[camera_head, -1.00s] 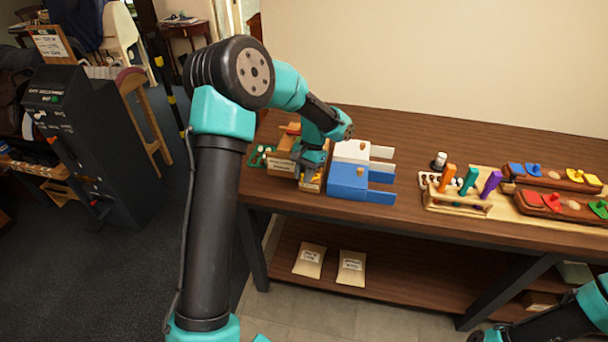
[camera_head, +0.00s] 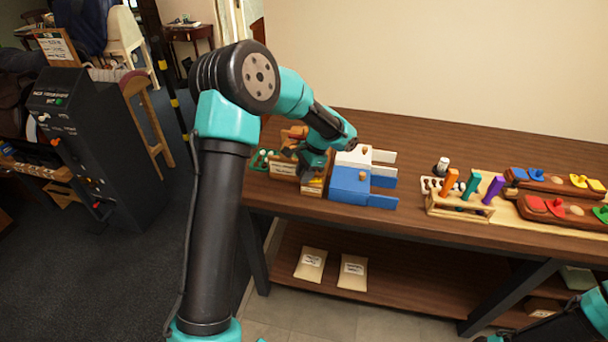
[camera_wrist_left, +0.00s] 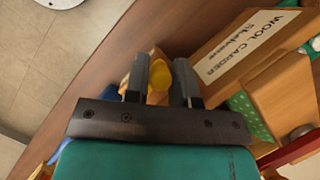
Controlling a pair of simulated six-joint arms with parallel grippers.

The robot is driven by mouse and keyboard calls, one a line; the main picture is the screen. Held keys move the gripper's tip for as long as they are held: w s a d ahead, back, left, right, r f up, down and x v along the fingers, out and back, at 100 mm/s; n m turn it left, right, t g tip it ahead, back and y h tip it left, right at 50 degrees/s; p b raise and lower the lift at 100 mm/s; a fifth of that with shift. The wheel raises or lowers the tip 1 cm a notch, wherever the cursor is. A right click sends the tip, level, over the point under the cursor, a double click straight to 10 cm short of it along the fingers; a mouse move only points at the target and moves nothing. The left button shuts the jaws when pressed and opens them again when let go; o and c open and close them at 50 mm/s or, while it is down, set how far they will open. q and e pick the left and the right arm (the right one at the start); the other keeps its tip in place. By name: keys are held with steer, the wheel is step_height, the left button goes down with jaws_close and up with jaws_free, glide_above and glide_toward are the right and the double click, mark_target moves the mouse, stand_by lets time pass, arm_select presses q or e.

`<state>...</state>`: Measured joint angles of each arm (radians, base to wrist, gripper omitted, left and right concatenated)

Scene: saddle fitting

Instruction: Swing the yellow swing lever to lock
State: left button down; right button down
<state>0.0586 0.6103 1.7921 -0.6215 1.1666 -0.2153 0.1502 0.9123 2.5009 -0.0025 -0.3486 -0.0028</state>
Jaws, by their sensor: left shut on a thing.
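The yellow swing lever (camera_wrist_left: 158,76) shows as a rounded yellow end between the two dark fingers in the left wrist view. A small bit of yellow (camera_head: 316,181) also shows under the gripper in the head view. My left gripper (camera_wrist_left: 161,80) is shut on the lever, low over the small wooden fixture on the table; it also shows in the head view (camera_head: 313,172). The lever's pivot and most of its length are hidden by the gripper. My right gripper is out of view; only part of that arm shows at the lower right.
A blue box (camera_head: 350,186) and a white box stand just right of the left gripper. A wooden block labelled "wool carder" (camera_wrist_left: 250,50) is close beside the fingers. A rack with coloured pegs (camera_head: 460,203) and trays stand further right. The table's front edge is near.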

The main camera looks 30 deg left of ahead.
arm_select(q)
steer(key=c, duration=1)
jaws_free()
